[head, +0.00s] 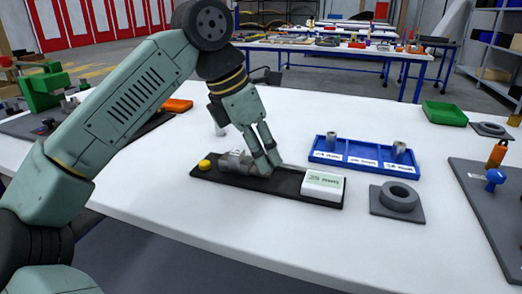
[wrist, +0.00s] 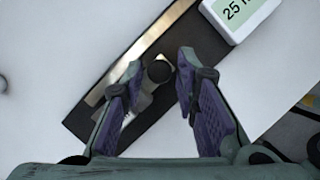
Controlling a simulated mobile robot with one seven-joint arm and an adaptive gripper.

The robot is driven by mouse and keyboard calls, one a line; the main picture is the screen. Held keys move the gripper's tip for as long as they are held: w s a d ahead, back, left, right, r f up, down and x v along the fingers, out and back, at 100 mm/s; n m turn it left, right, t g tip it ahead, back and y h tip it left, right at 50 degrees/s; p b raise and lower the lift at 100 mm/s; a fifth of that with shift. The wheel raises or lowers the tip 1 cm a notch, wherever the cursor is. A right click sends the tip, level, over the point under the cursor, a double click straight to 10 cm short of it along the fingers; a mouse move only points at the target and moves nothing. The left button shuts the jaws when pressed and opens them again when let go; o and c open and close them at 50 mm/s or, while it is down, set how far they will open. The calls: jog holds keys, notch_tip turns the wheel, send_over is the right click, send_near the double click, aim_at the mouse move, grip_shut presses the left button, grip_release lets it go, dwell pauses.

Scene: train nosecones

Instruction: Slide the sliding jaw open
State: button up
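A grey metal jaw assembly (head: 235,160) sits on a long black base (head: 288,187), partly hidden behind my fingers in the head view. I cannot tell its sliding jaw from the fixed part there. In the wrist view, a dark round knob (wrist: 159,71) stands on the black base (wrist: 92,122) beside a metal rail (wrist: 140,50). My gripper (head: 271,165) is low over the base. In the wrist view, its two purple-padded fingers are apart, one on each side of the knob, with a visible gap on the right. The left finger covers part of a grey piece below the knob.
A white readout box (head: 324,184) is on the base's right end; a yellow button (head: 205,164) is on its left end. A blue tray (head: 364,157) with metal cylinders stands behind, and a grey ring on a plate (head: 398,200) is to the right. Bare white table lies in front.

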jog(key=shift+c, duration=0.4)
grip_shut()
